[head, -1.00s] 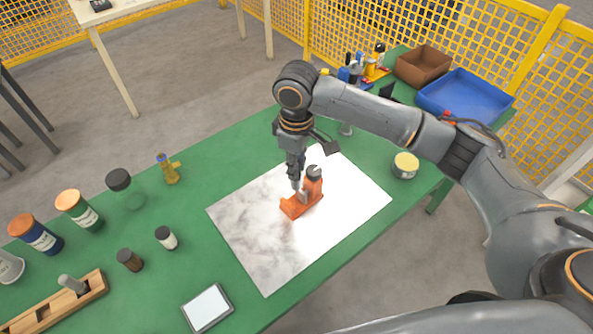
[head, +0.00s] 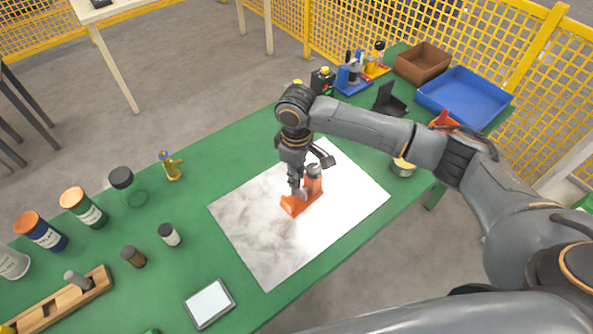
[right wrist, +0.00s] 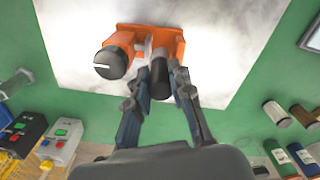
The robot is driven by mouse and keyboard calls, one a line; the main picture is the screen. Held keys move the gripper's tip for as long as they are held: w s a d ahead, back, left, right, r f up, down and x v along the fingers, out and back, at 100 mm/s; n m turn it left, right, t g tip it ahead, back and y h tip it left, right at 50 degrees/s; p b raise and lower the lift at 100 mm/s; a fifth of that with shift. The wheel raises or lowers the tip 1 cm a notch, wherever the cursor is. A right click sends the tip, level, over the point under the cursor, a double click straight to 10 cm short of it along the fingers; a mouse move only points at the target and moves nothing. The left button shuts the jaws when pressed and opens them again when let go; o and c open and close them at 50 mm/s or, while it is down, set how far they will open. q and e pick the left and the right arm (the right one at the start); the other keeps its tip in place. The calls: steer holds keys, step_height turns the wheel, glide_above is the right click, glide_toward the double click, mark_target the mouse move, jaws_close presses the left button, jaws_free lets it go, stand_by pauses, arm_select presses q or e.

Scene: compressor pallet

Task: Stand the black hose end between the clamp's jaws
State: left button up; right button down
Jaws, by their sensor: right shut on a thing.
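The orange clamp (head: 291,206) stands on the pale marbled sheet, with a dark round knob (head: 314,171) on its right upright. In the right wrist view the clamp (right wrist: 172,35) shows at the top, its knob (right wrist: 110,63) at left. My right gripper (head: 299,191) points down at the clamp. In the wrist view, my right gripper (right wrist: 161,84) is shut on the black hose end (right wrist: 160,74), a short dark cylinder next to the clamp's grey jaw. I cannot tell whether it is fully between the jaws. In the head view it is hidden. My left gripper is out of view.
The marbled sheet (head: 258,243) lies on the green table (head: 228,150). Jars, small bottles, a wooden rack (head: 62,304) and a tablet (head: 210,304) stand left and front. A blue tray (head: 466,96) and brown box (head: 423,62) are at the back right.

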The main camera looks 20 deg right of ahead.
steer(key=c, duration=1.2)
jaws_free()
steer(key=shift+r, duration=0.1)
steer(key=shift+r, duration=0.35)
step_height(320, 180, up, 12)
steer(key=b, duration=0.2)
steer(key=shift+r+b, duration=0.15)
steer(key=shift+b, duration=0.15)
steer(key=shift+a, duration=0.1)
